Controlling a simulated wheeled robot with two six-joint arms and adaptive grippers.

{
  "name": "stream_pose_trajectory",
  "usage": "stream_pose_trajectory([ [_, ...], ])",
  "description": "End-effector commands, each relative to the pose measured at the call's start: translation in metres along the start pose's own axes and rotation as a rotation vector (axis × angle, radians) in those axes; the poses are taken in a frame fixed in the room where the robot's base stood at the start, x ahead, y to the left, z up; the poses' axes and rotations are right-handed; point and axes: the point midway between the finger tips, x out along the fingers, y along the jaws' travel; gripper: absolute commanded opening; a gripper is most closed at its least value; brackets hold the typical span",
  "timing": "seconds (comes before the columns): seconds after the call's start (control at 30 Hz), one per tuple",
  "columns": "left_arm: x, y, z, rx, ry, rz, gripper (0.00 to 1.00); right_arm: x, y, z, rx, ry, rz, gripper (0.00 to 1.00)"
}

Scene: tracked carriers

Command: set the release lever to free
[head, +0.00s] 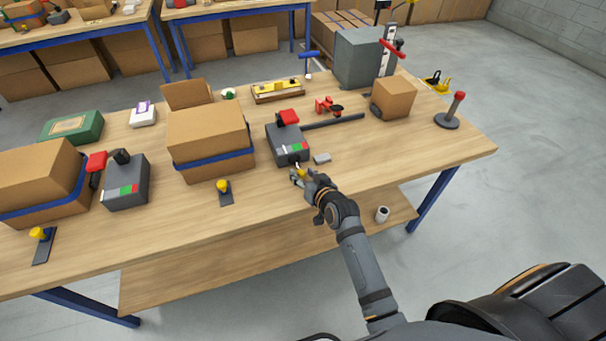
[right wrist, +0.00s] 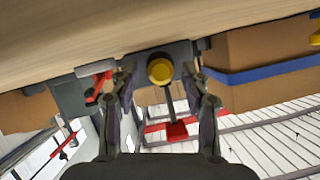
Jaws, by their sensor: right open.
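A grey device (head: 288,146) stands near the table's front edge, with a red-topped lever (head: 288,117) on top and a red, white and green panel on its side. A yellow knob (head: 301,173) sits in front of it; in the right wrist view the yellow knob (right wrist: 160,70) lies between my fingers, apart from both. The red lever top (right wrist: 176,131) shows behind it; that view is upside down. My right gripper (head: 299,176) is open at the front of the device. I cannot tell which part is the release lever. My left gripper is not in view.
A strapped carton (head: 210,140) stands left of the device. A small grey block (head: 322,158) lies close to its right, and a dark bar (head: 335,121) behind. A second device (head: 126,183) stands further left. The table's (head: 410,165) front right is clear.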

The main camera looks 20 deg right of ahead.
Motion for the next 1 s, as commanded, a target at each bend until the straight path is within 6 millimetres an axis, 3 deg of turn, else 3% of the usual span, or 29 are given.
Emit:
stream_pose_trajectory([
  [0.3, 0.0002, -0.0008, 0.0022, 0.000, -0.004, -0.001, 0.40, 0.0054, 0.0000, 0.0000, 0.000, 0.000, 0.000, 0.47],
  [0.67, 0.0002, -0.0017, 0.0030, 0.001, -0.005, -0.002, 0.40, 0.0052, 0.0000, 0.0000, 0.000, 0.000, 0.000, 0.00],
  [1.0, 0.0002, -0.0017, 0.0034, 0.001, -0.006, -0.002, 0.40, 0.0048, 0.0011, -0.0001, -0.001, -0.001, -0.001, 0.00],
])
